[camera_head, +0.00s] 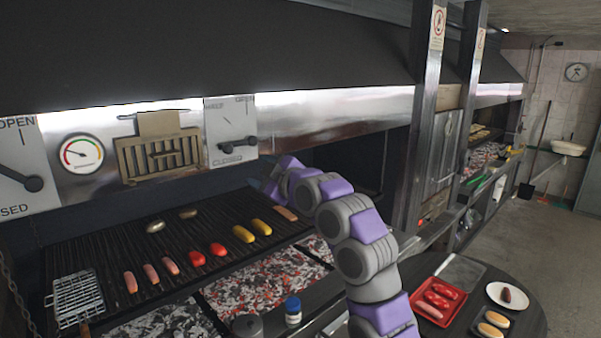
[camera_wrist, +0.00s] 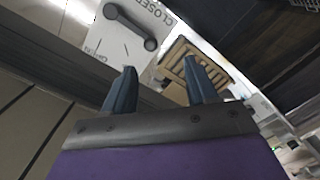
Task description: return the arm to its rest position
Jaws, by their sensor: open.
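My arm (camera_head: 349,225) in grey and purple reaches up from the lower right toward the back of the grill. In the head view my gripper (camera_head: 262,186) is small, dark and partly hidden by the wrist, above the far right part of the grate. In the wrist view my gripper (camera_wrist: 164,84) shows two blue-grey fingers standing apart with nothing between them. Beyond the fingers are a brass vent (camera_wrist: 194,72) and a damper lever (camera_wrist: 130,27) marked CLOSED. In the head view this lever (camera_head: 238,144) is on a white plate right of the vent (camera_head: 160,155).
The grill grate (camera_head: 100,243) holds sausages, red and yellow peppers and a wire basket (camera_head: 77,297). Glowing coals (camera_head: 265,284) lie below. A blue-capped jar (camera_head: 293,311) stands at the front. A round table (camera_head: 525,323) at right carries a red tray (camera_head: 463,309) and a white plate (camera_head: 493,291).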

